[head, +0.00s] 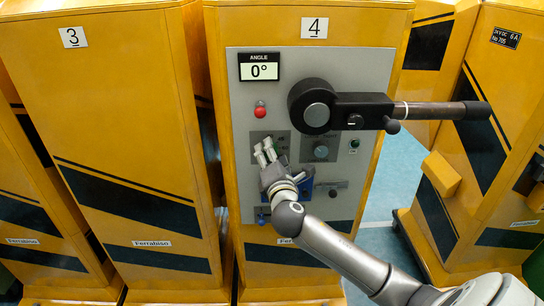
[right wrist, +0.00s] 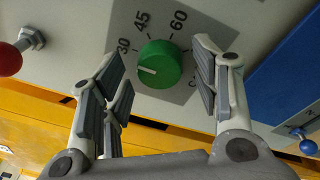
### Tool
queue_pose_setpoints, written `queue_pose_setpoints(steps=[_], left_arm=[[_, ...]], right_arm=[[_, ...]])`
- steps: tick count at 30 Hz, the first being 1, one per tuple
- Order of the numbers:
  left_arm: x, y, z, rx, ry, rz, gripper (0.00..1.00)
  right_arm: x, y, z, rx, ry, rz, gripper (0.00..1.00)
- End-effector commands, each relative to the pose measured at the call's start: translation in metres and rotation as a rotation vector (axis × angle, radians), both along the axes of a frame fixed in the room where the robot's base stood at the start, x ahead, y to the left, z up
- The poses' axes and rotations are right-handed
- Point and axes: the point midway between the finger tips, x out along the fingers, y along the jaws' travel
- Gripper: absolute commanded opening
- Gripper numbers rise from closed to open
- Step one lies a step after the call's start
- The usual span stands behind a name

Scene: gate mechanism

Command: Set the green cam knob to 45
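The green cam knob (right wrist: 160,65) sits on a grey dial plate in the right wrist view. Its white pointer line points left, just below the 30 label. The 45 label (right wrist: 143,21) is above the knob to the left, and 60 is to its upper right. My right gripper (right wrist: 163,85) is open, with its fingers on either side of the knob and gaps to it. In the head view my right gripper (head: 265,154) is at the panel and largely hides the knob (head: 279,143). My left gripper is not in view.
A grey panel on yellow cabinet 4 carries an angle display (head: 259,67) reading 0°, a red button (head: 260,110) and a large black lever (head: 390,109) reaching right. A blue part (right wrist: 292,85) with a small blue knob (right wrist: 307,147) lies right of my fingers.

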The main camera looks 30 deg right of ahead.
Motion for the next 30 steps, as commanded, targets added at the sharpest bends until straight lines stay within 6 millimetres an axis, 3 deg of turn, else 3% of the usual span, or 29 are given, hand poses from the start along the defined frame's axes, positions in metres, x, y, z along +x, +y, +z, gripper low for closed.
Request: queue_pose_setpoints(steps=[1, 9, 19, 30], left_arm=[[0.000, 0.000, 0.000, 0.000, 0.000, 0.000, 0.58], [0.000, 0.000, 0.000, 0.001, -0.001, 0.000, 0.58], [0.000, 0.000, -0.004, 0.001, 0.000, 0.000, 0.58], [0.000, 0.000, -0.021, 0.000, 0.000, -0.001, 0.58]], right_arm=[[0.000, 0.000, 0.000, 0.000, 0.000, 0.000, 0.47], [0.000, 0.000, 0.000, 0.000, 0.001, -0.001, 0.12], [0.000, 0.000, -0.002, 0.048, -0.028, -0.002, 0.12], [0.000, 0.000, -0.005, 0.277, -0.168, -0.003, 0.12]])
